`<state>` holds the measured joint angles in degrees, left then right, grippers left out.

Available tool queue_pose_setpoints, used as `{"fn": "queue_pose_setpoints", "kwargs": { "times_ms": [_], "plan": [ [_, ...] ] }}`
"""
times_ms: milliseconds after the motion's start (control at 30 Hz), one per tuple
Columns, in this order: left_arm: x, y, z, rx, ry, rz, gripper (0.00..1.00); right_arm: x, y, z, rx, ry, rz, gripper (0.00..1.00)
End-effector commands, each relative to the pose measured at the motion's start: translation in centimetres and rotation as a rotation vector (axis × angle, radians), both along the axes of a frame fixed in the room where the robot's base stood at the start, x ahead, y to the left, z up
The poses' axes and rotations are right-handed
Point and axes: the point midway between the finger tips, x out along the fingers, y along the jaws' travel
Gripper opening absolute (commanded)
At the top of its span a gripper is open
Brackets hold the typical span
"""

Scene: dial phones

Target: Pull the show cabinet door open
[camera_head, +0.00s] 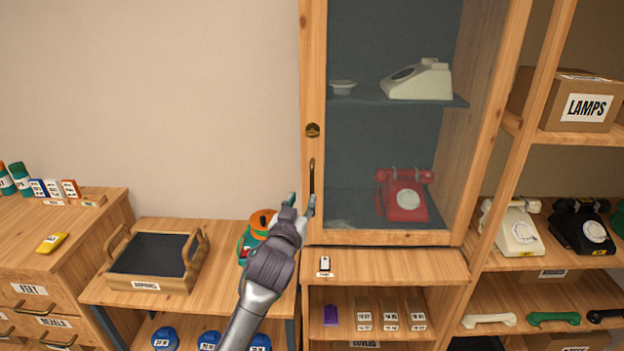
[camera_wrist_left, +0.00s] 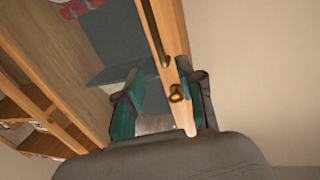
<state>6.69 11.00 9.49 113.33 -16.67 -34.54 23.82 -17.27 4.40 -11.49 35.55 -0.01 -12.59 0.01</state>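The show cabinet door (camera_head: 314,100) has a wooden frame with a glass pane; it looks shut, with no gap visible. Its dark vertical bar handle (camera_head: 312,178) is on the left stile, below a brass lock plate (camera_head: 313,130). My left gripper (camera_head: 301,202) is at the lower end of the handle, with its fingers apart. In the left wrist view, the door stile (camera_wrist_left: 170,60) and handle (camera_wrist_left: 155,32) show between the spread green fingers (camera_wrist_left: 158,95). I cannot tell whether a finger touches the handle. My right gripper is out of view.
Behind the glass are a red phone (camera_head: 404,198) and a cream phone (camera_head: 418,80). A wooden tray (camera_head: 192,262) and an orange-green phone (camera_head: 252,238) stand left of the cabinet. Shelves with phones (camera_head: 517,232) are at right. The wall left of the door is bare.

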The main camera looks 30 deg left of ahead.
Motion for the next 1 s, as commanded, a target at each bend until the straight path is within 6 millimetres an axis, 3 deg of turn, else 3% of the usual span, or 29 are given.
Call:
{"fn": "queue_pose_setpoints", "kwargs": {
  "times_ms": [300, 500, 967, 1000],
  "plan": [
    [6.6, 2.4, 0.2, 0.002, 0.003, 0.000, 0.38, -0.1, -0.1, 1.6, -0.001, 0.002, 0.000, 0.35],
    [9.3, 3.4, 0.1, 0.001, 0.003, -0.001, 0.38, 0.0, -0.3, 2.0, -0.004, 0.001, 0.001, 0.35],
    [10.4, 3.8, -0.1, 0.002, 0.002, -0.002, 0.38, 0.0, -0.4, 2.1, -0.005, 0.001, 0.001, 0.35],
    [10.4, 3.8, -0.1, 0.002, 0.002, -0.002, 0.33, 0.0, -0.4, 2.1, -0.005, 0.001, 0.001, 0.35]
  ]
}}
